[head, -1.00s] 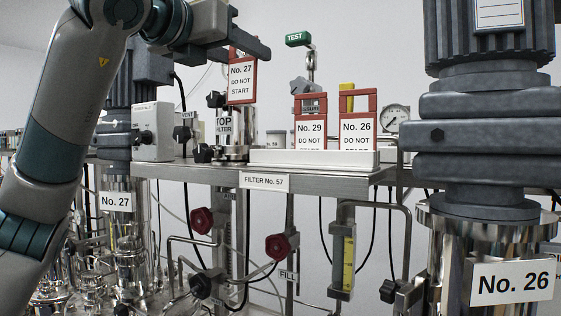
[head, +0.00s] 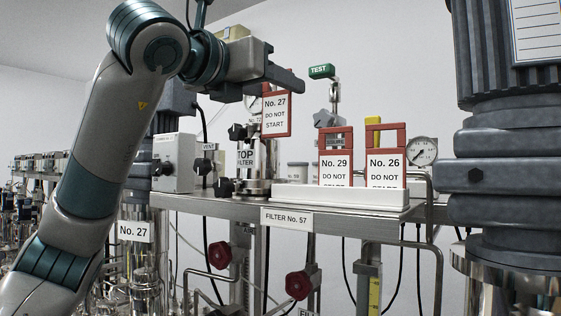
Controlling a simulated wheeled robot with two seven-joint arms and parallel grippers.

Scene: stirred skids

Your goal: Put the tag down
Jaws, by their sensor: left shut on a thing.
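My left gripper (head: 284,80) comes in from the upper left and is shut on a red-framed tag reading "No. 27 DO NOT START" (head: 276,116). The tag hangs below the fingers, above the shelf and left of the tray. Two similar tags, "No. 29" (head: 336,164) and "No. 26" (head: 385,164), stand upright in a white tray (head: 340,198) on the steel shelf. The lower edges of these two tags are hidden by the tray's front wall. My right gripper is not in view.
The shelf (head: 225,208) carries a grey box (head: 173,162), valves and a filter fitting left of the tray. A large motor (head: 510,150) fills the right side.

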